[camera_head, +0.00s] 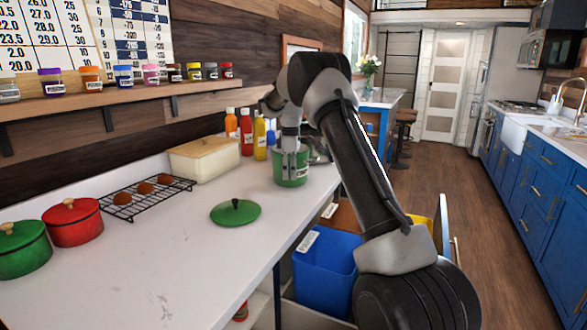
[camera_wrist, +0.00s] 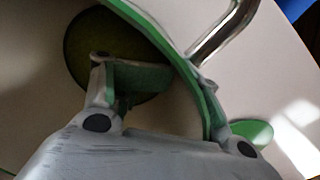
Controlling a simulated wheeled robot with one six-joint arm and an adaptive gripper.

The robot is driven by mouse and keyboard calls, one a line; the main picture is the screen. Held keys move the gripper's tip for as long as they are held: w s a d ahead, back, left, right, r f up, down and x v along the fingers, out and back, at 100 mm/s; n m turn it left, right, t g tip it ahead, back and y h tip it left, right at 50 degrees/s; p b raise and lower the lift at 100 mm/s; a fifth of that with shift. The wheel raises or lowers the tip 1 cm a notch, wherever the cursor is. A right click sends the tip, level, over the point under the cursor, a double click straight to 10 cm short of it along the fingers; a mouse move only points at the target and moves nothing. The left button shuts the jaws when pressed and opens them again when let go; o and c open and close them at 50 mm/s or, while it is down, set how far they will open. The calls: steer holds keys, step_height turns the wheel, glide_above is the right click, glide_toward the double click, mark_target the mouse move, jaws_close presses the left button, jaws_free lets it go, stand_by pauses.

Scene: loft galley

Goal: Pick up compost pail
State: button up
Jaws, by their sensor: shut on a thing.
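In the wrist view, the pail's green rim (camera_wrist: 172,38) runs between the fingers of my gripper (camera_wrist: 190,82), one finger inside and one outside. The dark interior and a metal handle also show there. The green lid (camera_head: 235,212) lies apart on the counter, nearer than the pail. I cannot tell whether the pail's base touches the counter.
Sauce bottles (camera_head: 246,132) and a cream box (camera_head: 203,157) stand close behind and left of the pail. Red (camera_head: 73,222) and green (camera_head: 23,249) pots are at left. A blue bin (camera_head: 325,262) sits below the counter edge.

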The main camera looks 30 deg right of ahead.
jaws_close()
steer(key=shift+r, duration=0.2)
step_height(320, 180, up, 10)
steer(key=shift+f, duration=0.15)
stand_by(0.3)
